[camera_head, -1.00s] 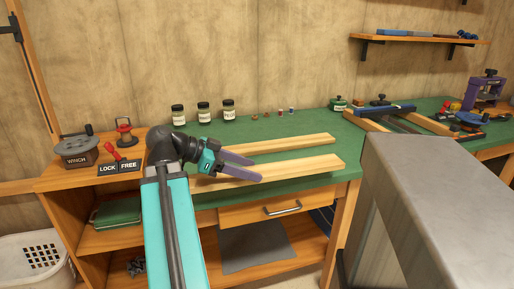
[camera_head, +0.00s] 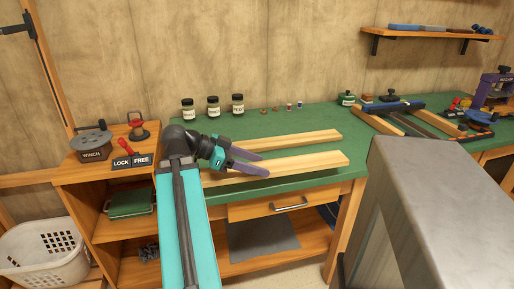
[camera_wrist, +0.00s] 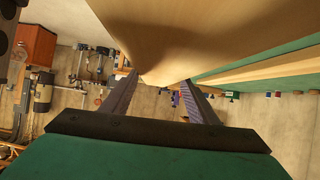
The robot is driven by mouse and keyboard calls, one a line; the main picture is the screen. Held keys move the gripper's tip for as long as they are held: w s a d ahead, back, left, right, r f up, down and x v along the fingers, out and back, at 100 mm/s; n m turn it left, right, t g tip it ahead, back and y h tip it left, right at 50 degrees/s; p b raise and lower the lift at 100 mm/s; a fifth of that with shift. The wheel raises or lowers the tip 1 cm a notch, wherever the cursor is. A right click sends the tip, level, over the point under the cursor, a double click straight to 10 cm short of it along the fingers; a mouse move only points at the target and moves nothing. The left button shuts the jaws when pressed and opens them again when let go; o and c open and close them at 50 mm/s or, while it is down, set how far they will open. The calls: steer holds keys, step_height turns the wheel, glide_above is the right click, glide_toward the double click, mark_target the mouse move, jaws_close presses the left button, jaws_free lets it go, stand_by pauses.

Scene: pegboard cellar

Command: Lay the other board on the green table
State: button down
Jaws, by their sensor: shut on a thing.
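Two long pale wooden boards lie side by side along the green table (camera_head: 300,122) in the head view. The far board (camera_head: 305,140) rests on the green top. My gripper (camera_head: 264,165) is shut on the near board (camera_head: 315,163), close to the table's front edge. In the wrist view the near board (camera_wrist: 200,30) runs between the fingers of my gripper (camera_wrist: 160,80) and fills the top. The far board (camera_wrist: 270,68) shows beyond it, apart from it. I cannot tell whether the near board touches the table or is just above it.
Several jars (camera_head: 213,106) and small parts stand at the back of the table. A clamping frame (camera_head: 400,110) is at the right end. A grey metal block (camera_head: 440,190) stands in front at right. A winch (camera_head: 92,145) with a lock/free lever (camera_head: 126,147) is at left.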

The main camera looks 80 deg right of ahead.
steer(key=shift+d+r+p, duration=0.1)
steer(key=shift+d+p, duration=0.45)
steer(key=shift+p, duration=2.5)
steer(key=d+p, duration=0.1)
steer(key=p, duration=0.1)
steer(key=d+p, duration=0.1)
steer(key=p, duration=0.1)
steer(key=shift+w+d+p, duration=0.25)
steer(key=shift+d+p, duration=0.05)
steer(key=shift+p, duration=0.05)
steer(key=shift+w+d+f+p, duration=0.2)
steer(key=shift+w+d+f, duration=0.05)
steer(key=shift+d, duration=1.55)
steer(key=shift+w+d+f+p, duration=0.15)
steer(key=shift+w+d+f, duration=0.15)
steer(key=shift+d, duration=1.45)
steer(key=shift+w+d+f+p, duration=0.2)
steer(key=shift+w+d+f, duration=0.05)
steer(key=shift+d, duration=1.55)
steer(key=shift+f+p, duration=0.3)
steer(key=shift+f, duration=1.5)
steer(key=c, duration=1)
jaws_free()
